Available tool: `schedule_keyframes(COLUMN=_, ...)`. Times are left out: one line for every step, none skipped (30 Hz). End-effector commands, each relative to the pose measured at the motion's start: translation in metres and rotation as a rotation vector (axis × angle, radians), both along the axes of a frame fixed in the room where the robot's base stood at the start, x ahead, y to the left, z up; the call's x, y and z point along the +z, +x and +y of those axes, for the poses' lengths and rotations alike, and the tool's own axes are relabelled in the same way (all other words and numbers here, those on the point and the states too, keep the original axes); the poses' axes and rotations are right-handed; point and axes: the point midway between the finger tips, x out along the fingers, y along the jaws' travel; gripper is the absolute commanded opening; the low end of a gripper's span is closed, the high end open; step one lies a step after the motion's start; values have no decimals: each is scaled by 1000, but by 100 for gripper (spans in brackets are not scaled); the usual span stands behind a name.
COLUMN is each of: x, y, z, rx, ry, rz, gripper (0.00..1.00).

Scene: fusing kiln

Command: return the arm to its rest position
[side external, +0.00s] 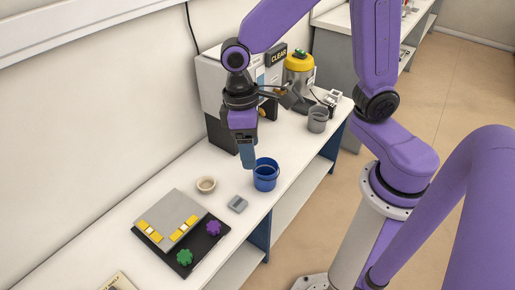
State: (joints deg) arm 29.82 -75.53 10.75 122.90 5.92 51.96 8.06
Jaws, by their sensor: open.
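My purple arm reaches over the white bench from the right in the side external view. My gripper (247,158) points down above the bench, just left of a blue cup (265,174). One flat blue-grey finger shows; the other is hidden behind it or the cup side, and nothing is seen held. The fingertip overlaps the cup's left rim in the picture, and I cannot tell whether they touch.
A small beige bowl (206,184) and a grey block (238,204) lie nearby. A black board (207,242) with a grey plate, green and purple pieces sits in front. A machine with a "CLEAR" sign (277,54), a yellow-topped container (299,62) and a grey cup (318,119) stand behind.

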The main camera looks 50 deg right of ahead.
Motion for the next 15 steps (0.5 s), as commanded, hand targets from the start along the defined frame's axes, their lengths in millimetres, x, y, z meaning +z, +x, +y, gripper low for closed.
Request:
schedule_keyframes(x=7, y=-15, z=-8, rx=49, ry=8, rz=-17, gripper=69)
schedule_keyframes(x=11, y=-23, z=-12, rx=78, ry=11, rz=-25, gripper=69)
schedule_keyframes(x=14, y=-33, z=-18, rx=117, ry=17, rz=-34, gripper=69)
schedule_keyframes(x=17, y=-41, z=-22, rx=145, ry=21, rz=-44, gripper=69)
schedule_keyframes(x=20, y=-49, z=-27, rx=174, ry=24, rz=-50, gripper=69)
schedule_keyframes(x=23, y=-59, z=-34, rx=213, ry=28, rz=-61, gripper=69)
schedule_keyframes(x=25, y=-67, z=-38, rx=242, ry=33, rz=-69, gripper=69)
schedule_keyframes(x=27, y=-75, z=-43, rx=269, ry=37, rz=-77, gripper=69)
schedule_keyframes(x=29, y=-84, z=-50, rx=305, ry=41, rz=-86, gripper=69)
schedule_keyframes(x=30, y=-91, z=-55, rx=332, ry=45, rz=-94, gripper=69)
schedule_keyframes(x=31, y=-97, z=-60, rx=357, ry=48, rz=-101, gripper=69)
schedule_keyframes(x=32, y=-105, z=-65, rx=387, ry=52, rz=-109, gripper=69)
schedule_keyframes(x=32, y=-110, z=-69, rx=408, ry=54, rz=-114, gripper=69)
schedule_keyframes(x=33, y=-114, z=-73, rx=427, ry=57, rz=-119, gripper=69)
schedule_keyframes(x=33, y=-119, z=-77, rx=449, ry=60, rz=-125, gripper=69)
